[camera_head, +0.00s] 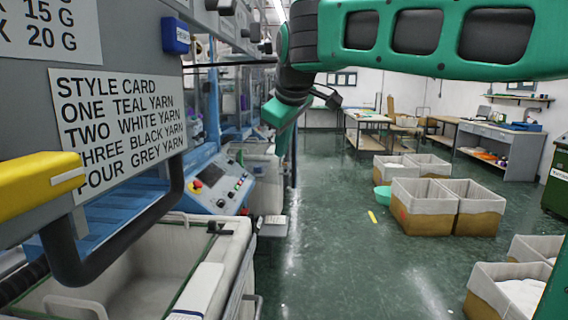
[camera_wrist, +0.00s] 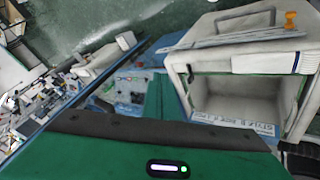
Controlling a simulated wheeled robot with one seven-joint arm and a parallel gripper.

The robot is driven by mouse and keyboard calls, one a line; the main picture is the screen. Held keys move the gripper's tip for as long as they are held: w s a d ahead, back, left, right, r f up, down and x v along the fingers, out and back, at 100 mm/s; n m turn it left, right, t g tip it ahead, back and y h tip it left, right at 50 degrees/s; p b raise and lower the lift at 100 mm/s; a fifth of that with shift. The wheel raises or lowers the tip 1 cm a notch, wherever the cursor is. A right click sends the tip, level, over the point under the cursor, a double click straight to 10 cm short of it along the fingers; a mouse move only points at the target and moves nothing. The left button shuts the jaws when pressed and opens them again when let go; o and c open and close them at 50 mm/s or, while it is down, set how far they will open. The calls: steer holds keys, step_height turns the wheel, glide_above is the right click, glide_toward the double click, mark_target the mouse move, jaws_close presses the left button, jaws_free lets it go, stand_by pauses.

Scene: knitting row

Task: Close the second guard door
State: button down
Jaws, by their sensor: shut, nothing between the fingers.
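A grey machine panel (camera_head: 130,60) with a white style card (camera_head: 118,125) and a dark bar handle (camera_head: 120,230) fills the left of the head view. It looks like a guard door, but I cannot tell which door it is or how far it stands open. More machines with frames and clear panels (camera_head: 205,85) run behind it. My gripper (camera_head: 281,135) hangs below my green arm in the upper middle, shut and empty, apart from the panel. In the wrist view its green fingers (camera_wrist: 160,97) show above the blue machine, with a white bin to the right.
A blue control console (camera_head: 215,185) and an open white bin (camera_head: 135,265) stand at the left. Workbenches (camera_head: 490,140) line the back.

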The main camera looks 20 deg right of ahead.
mark_target(283, 166)
steer(key=x, duration=0.3)
steer(key=d+x, duration=0.1)
steer(key=x, duration=0.3)
steer(key=w+d+r+x, duration=0.1)
steer(key=x, duration=0.3)
steer(key=shift+w+d, duration=0.5)
steer(key=shift+w, duration=0.05)
